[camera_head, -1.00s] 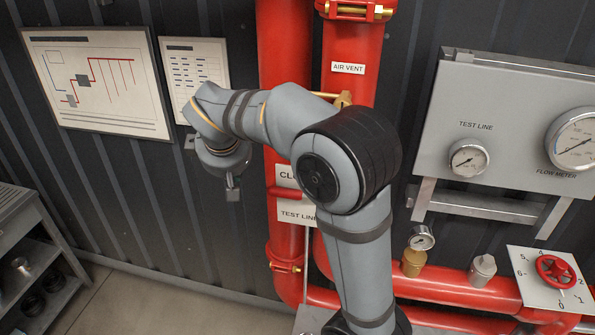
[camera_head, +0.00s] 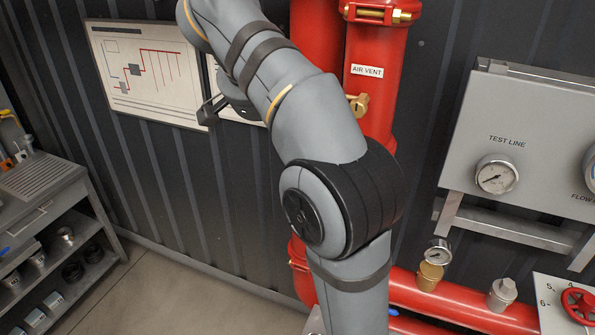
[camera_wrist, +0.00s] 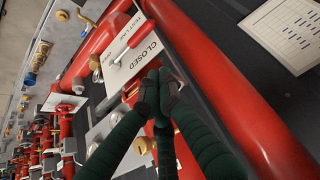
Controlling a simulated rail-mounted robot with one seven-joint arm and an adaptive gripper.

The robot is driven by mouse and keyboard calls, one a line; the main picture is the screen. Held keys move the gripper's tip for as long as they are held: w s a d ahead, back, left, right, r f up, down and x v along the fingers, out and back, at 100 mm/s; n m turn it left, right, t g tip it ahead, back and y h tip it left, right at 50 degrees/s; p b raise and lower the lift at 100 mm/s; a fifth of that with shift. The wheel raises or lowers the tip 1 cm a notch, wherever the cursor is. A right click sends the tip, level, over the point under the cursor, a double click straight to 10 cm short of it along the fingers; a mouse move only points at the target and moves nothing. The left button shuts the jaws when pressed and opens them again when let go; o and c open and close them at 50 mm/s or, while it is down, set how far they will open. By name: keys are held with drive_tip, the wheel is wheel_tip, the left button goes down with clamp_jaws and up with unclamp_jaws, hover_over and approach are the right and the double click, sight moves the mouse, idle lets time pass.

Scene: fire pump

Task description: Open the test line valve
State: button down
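In the wrist view, a white TEST LINE sign (camera_wrist: 125,37) and a CLOSED plate (camera_wrist: 141,58) sit on a red pipe. My gripper (camera_wrist: 160,87) shows there with dark green fingers. Its tips are together, overlapping the lower edge of the CLOSED plate in the picture; I see nothing between them. I cannot tell whether they touch the plate. In the head view, the end of my gripper (camera_head: 207,111) shows in front of the wall charts, left of the red pipes. My arm hides the CLOSED and TEST LINE signs there.
A red handwheel (camera_head: 580,304) on a numbered plate is at the right edge. A grey panel with a TEST LINE gauge (camera_head: 497,176) hangs above the red lower pipe (camera_head: 450,305). A metal shelf (camera_head: 45,195) stands at left. The floor beside it is clear.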

drive_tip(key=b+x, duration=0.3)
drive_tip(key=x, duration=0.7)
drive_tip(key=shift+s+d+f, duration=0.1)
drive_tip(key=shift+s, duration=0.05)
wheel_tip(320, 180, down, 2)
drive_tip(key=shift+s+f+b, duration=0.1)
drive_tip(key=shift+f+b, duration=0.05)
drive_tip(key=shift+b, duration=0.3)
drive_tip(key=shift+s+a+f, duration=0.2)
drive_tip(key=shift+f, duration=0.5)
drive_tip(key=shift+f, duration=0.1)
drive_tip(key=shift+w+a+f, duration=0.1)
drive_tip(key=shift+a+f, duration=0.05)
drive_tip(key=shift+f, duration=0.1)
